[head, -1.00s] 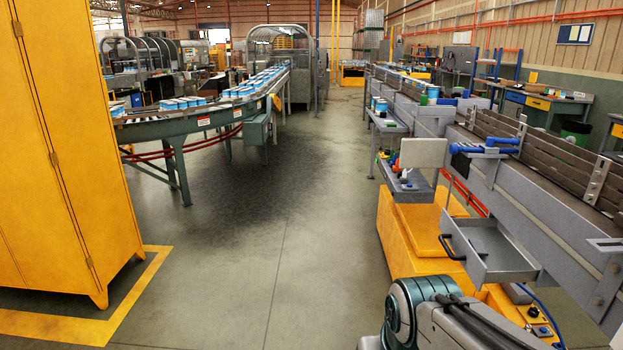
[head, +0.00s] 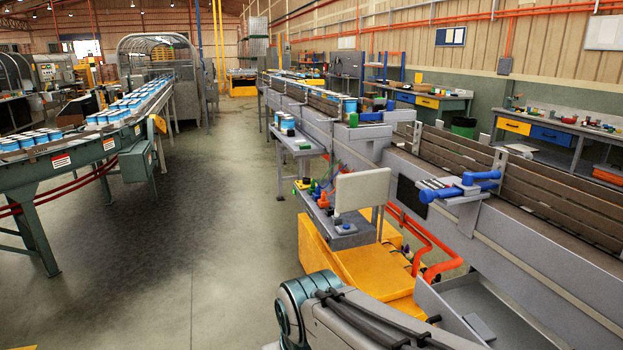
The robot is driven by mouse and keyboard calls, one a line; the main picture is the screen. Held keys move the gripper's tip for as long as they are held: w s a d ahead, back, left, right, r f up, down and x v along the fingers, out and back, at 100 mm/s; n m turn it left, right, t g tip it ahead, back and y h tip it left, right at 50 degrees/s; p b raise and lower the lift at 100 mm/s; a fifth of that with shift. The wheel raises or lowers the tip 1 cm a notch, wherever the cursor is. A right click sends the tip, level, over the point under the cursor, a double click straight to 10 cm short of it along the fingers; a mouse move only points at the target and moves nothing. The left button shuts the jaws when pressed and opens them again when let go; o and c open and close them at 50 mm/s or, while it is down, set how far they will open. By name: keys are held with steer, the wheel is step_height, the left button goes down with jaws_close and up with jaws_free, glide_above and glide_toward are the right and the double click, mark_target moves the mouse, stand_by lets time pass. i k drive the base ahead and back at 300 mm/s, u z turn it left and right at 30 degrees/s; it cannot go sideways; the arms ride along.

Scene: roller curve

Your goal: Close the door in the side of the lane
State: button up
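The grey lane (head: 510,235) runs from the right foreground toward the back. A dark square opening (head: 407,195) shows in its near side. A pale flat panel (head: 362,190) stands out from the lane just left of this opening. It looks like the door, swung open, but its hinge cannot be made out. My arm (head: 345,320) shows at the bottom, below the panel. My gripper is not in view.
A blue handle-like fitting (head: 460,188) juts from the lane right of the opening. A grey open tray (head: 490,310) sticks out below. A small shelf (head: 343,236) with coloured parts and a yellow base (head: 325,255) lie under the panel. Floor (head: 225,220) to the left is clear.

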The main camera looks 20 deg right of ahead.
mark_target(356, 191)
steer(key=i, duration=3.1)
steer(key=z, duration=3.2)
